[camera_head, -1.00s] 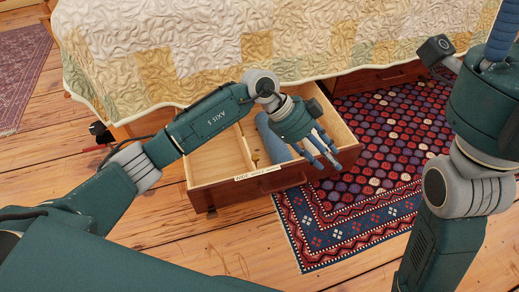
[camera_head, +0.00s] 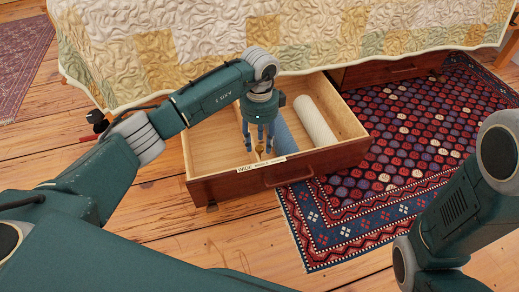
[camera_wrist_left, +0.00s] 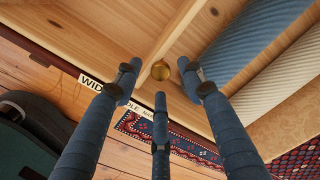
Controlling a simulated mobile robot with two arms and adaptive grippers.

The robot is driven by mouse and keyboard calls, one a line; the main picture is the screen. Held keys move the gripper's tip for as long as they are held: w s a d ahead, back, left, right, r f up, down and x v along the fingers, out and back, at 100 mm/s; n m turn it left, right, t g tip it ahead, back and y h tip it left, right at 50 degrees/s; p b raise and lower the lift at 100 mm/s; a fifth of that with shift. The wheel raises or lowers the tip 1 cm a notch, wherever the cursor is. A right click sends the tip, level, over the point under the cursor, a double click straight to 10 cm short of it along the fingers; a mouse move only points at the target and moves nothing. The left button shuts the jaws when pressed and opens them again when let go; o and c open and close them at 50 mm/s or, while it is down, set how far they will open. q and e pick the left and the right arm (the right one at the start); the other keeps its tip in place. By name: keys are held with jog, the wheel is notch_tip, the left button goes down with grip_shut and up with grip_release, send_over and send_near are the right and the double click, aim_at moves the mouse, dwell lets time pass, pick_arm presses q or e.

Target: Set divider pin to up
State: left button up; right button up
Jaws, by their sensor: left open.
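The divider pin is a small round brass knob (camera_wrist_left: 160,70) at the front end of the wooden divider (camera_wrist_left: 178,28) in the open drawer (camera_head: 228,187). In the head view the brass pin (camera_head: 259,148) shows only partly between my fingers. My left gripper (camera_head: 258,143) points down over the drawer's front, fingers apart. In the left wrist view the three blue fingers (camera_wrist_left: 158,84) spread around the knob's place in the picture, with nothing held. Whether they touch it, and whether the pin is up or down, I cannot tell. My right gripper is out of view.
A blue roll (camera_head: 285,133) and a cream roll (camera_head: 316,122) lie right of the divider. The left compartment (camera_head: 210,150) looks empty. A label strip (camera_head: 262,164) runs along the drawer's front edge. The quilted bed (camera_head: 290,35) overhangs behind; a patterned rug (camera_head: 400,150) lies right.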

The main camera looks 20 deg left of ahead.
pick_arm(q)
jog(key=shift+f, duration=0.8)
